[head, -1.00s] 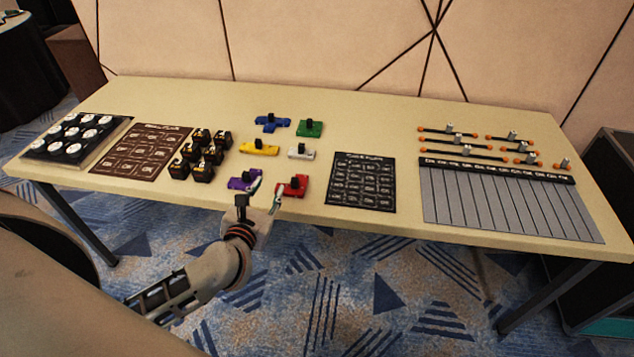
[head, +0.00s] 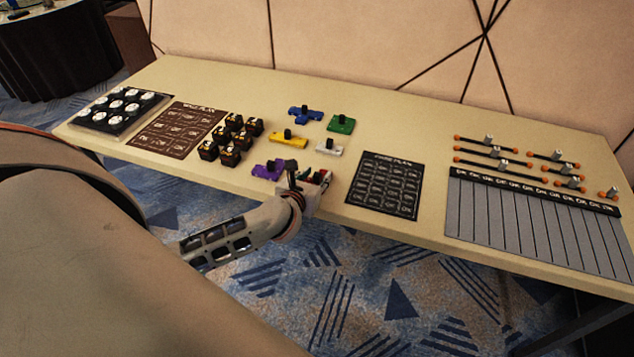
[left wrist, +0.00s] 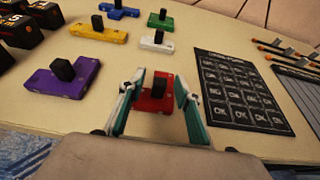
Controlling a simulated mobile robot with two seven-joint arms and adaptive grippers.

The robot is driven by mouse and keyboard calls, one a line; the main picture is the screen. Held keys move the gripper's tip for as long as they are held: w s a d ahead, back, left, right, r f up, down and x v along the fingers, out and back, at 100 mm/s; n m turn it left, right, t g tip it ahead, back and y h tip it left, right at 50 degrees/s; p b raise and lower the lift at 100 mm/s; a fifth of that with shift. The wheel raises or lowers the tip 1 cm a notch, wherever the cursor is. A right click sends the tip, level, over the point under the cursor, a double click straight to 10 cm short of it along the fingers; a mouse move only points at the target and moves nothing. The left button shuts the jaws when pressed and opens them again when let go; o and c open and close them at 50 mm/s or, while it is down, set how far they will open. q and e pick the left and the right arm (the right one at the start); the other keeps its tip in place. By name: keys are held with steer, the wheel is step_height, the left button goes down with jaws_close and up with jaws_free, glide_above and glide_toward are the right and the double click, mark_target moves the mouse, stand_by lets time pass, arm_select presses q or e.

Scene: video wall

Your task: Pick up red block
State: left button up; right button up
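The red block (left wrist: 156,96) with a black knob on top sits near the front edge of the table. In the left wrist view it lies between the two fingers of my left gripper (left wrist: 154,103), which is open with a finger on each side. In the head view the red block (head: 322,175) is mostly hidden behind my left gripper (head: 312,180). I cannot tell whether the fingers touch it. My right gripper is not in view.
A purple block (head: 268,170) sits close on the left. Yellow (head: 287,142), white (head: 329,150), blue (head: 306,115) and green (head: 341,124) blocks stand behind. A black printed sheet (head: 386,184) lies to the right, black boxes (head: 230,152) to the left.

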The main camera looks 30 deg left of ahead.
arm_select(q)
steer(key=shift+w+a+f, duration=0.1)
steer(key=shift+w+f, duration=0.15)
steer(key=shift+w, duration=0.3)
jaws_close()
steer(key=shift+r, duration=0.15)
